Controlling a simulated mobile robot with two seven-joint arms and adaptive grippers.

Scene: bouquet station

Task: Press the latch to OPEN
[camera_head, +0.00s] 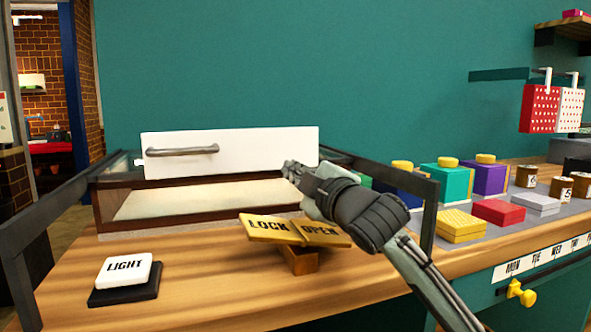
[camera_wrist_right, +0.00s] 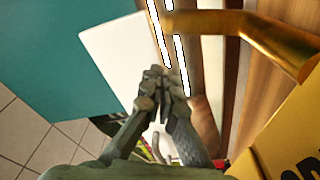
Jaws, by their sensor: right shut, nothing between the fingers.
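The latch (camera_head: 270,228) is a yellow rocker plate on a wooden block (camera_head: 299,262) on the table. Its left half reads LOCK and its right half reads OPEN (camera_head: 321,233). The outer end of the LOCK half shows higher in the picture than that of the OPEN half. My right gripper (camera_head: 292,170) is shut and empty, above the latch in the picture and apart from it. In the right wrist view the gripper (camera_wrist_right: 162,82) points away from a yellow lettered plate (camera_wrist_right: 288,145) at the lower right, partly cut off. My left gripper is not in view.
A glass case with a white front panel (camera_head: 240,142) and grey handle (camera_head: 183,150) stands behind the latch. A LIGHT button (camera_head: 125,270) is at the left. Several coloured boxes (camera_head: 498,212) and tins fill the right side. The wood in front of the latch is clear.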

